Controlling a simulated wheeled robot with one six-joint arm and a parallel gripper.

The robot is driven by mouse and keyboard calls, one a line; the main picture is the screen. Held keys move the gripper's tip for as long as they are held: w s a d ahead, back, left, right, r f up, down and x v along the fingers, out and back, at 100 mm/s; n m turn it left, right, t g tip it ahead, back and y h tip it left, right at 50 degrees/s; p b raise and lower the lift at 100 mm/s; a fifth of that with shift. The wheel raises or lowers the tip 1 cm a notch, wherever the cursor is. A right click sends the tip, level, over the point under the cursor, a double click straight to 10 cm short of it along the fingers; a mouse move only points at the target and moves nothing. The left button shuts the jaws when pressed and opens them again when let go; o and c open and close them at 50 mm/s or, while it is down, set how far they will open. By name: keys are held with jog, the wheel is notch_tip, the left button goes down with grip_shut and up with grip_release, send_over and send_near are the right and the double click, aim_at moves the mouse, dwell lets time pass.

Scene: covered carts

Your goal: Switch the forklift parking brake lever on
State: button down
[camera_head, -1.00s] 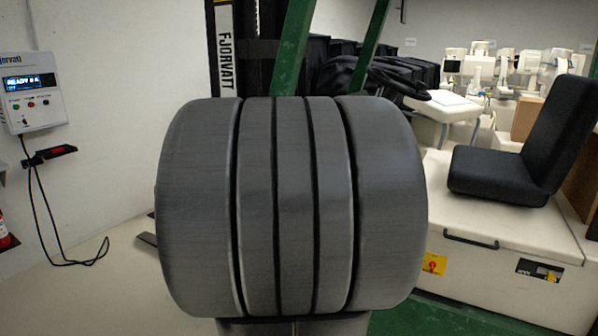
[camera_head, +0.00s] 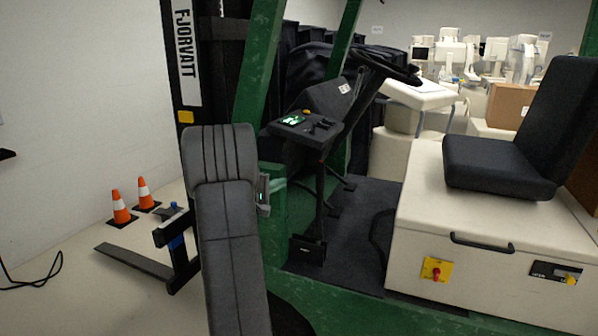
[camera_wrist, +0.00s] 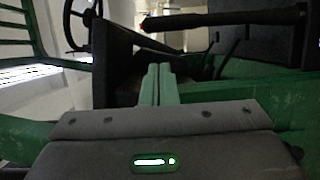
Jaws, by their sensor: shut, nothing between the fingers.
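The green forklift (camera_head: 262,62) stands ahead. What looks like its parking brake lever is a slim black upright bar (camera_head: 321,195) on a small dark base (camera_head: 308,249) at the cab's near side, below the console.
The console (camera_head: 305,126) with a green screen and the steering wheel (camera_head: 385,66) are above and behind the bar. The seat (camera_head: 505,160) is at right on a cream body (camera_head: 490,225). A mast (camera_head: 188,60), a fork (camera_head: 132,262) and orange cones (camera_head: 121,206) are at left.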

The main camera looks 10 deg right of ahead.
jog(key=shift+w+a+f+t, duration=0.15)
jog(key=shift+w+a, duration=0.15)
jog(key=shift+w, duration=0.2)
jog(key=shift+w+a+r+t, duration=0.15)
jog(key=shift+w+a, duration=0.15)
jog(key=shift+w, duration=0.2)
jog(key=shift+f, duration=0.1)
jog(key=s+d+p+x, duration=0.1)
jog(key=s+p+x, duration=0.1)
jog(key=x, duration=1.1)
jog(key=shift+s+d+p, duration=0.2)
jog(key=shift+d+p, duration=0.15)
jog(key=shift+p, duration=0.4)
